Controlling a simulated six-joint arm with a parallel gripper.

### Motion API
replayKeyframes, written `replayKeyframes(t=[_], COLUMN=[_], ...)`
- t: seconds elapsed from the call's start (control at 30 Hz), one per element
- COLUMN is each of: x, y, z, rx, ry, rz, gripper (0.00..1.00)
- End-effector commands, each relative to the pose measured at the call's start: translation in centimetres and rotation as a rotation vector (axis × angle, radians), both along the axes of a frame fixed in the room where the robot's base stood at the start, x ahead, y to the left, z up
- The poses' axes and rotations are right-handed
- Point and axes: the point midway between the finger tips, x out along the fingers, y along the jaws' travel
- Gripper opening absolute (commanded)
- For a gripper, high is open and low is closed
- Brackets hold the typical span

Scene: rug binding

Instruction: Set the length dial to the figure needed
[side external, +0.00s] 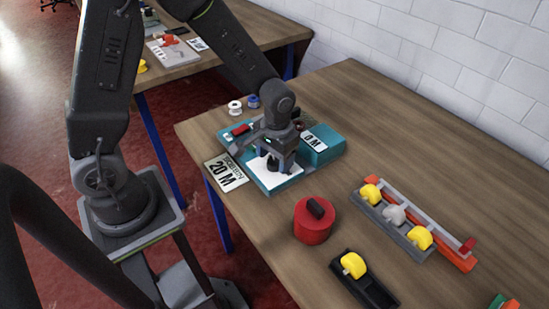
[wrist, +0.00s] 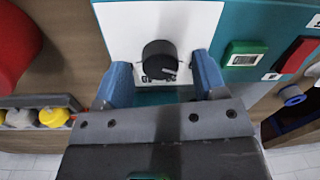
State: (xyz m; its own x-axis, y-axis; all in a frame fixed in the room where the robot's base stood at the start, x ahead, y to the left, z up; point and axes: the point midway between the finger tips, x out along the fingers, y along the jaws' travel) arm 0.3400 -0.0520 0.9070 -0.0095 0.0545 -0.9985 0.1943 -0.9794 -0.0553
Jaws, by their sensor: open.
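The length dial is a round black knob (wrist: 159,60) on the white panel (wrist: 122,28) of a teal machine (side external: 326,153). Small marks lie at the knob's lower edge, too small to read. My gripper (wrist: 163,64) is open, with one blue finger on each side of the knob and a visible gap on both sides. In the side view my gripper (side external: 278,164) is low over the white panel and largely hides the knob. A display (side external: 314,139) on the machine shows "0 M", partly hidden at its left. A card (side external: 226,173) beside the machine reads "20 M".
A green button (wrist: 245,54) and a red switch (wrist: 298,54) sit right of the knob in the wrist view. A red drum (side external: 312,226), a spool rack (side external: 409,236) and a black holder (side external: 374,287) with a yellow spool stand nearby.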

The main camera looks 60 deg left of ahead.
Motion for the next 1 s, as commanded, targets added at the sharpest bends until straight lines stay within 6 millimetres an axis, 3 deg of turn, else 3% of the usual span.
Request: replayKeyframes(t=[0.4, 0.9, 1.0], x=[-0.03, -0.03, -0.02], y=[0.06, 0.07, 0.08], z=[-0.79, -0.76, -0.75], rx=[0.0, 0.0, 0.0], ry=[0.0, 0.0, 0.0], rz=[0.0, 0.0, -0.002], gripper=[0.64, 0.16, 0.15])
